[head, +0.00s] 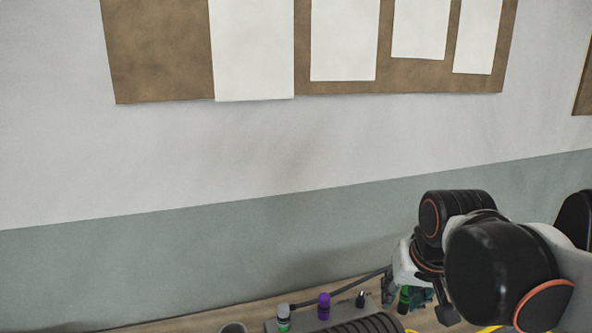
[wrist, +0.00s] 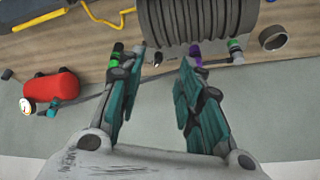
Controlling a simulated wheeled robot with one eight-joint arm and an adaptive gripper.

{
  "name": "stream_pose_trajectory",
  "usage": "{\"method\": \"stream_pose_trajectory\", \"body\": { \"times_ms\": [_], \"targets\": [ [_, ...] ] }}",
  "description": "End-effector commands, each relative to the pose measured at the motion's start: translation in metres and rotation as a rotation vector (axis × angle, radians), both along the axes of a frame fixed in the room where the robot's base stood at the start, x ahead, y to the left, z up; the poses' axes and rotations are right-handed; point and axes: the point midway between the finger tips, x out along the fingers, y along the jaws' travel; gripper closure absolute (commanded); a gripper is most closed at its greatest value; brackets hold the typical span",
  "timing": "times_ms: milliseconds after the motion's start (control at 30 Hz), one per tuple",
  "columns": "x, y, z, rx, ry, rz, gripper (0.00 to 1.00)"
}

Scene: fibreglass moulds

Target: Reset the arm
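My gripper (wrist: 162,62) is open in the wrist view, its two teal-padded fingers apart with nothing between them. The fingers point at the back edge of a wooden workbench (wrist: 80,48). In the head view my arm comes in from the right, and the gripper hangs low over the bench (head: 175,322), partly hidden by the arm's own links. A purple bottle (wrist: 196,50) shows close to one fingertip in the wrist view. A green-topped bottle (wrist: 117,50) shows beside the other fingertip. I cannot tell whether either is touched.
A dark ribbed piece (wrist: 195,20) lies ahead of the fingers. Another green-marked bottle (wrist: 235,50) and a grey ring-shaped item (wrist: 273,38) stand to its right. A red tank with a gauge (wrist: 50,90) and yellow hose (wrist: 40,20) are left. A wall (head: 150,265) rises behind the bench.

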Motion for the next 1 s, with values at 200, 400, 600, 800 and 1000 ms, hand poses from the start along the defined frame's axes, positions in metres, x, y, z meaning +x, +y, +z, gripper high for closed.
{"method": "stream_pose_trajectory", "body": {
  "times_ms": [200, 400, 600, 800, 1000],
  "targets": [
    [-0.056, -0.001, -0.016, -0.036, -0.097, 0.067, 0.67],
    [-0.089, -0.002, -0.033, -0.065, -0.165, 0.113, 0.67],
    [-0.100, -0.002, -0.041, -0.078, -0.194, 0.132, 0.67],
    [-0.100, -0.002, -0.041, -0.080, -0.196, 0.134, 0.67],
    [-0.100, -0.002, -0.041, -0.079, -0.195, 0.133, 0.67]
  ]
}}
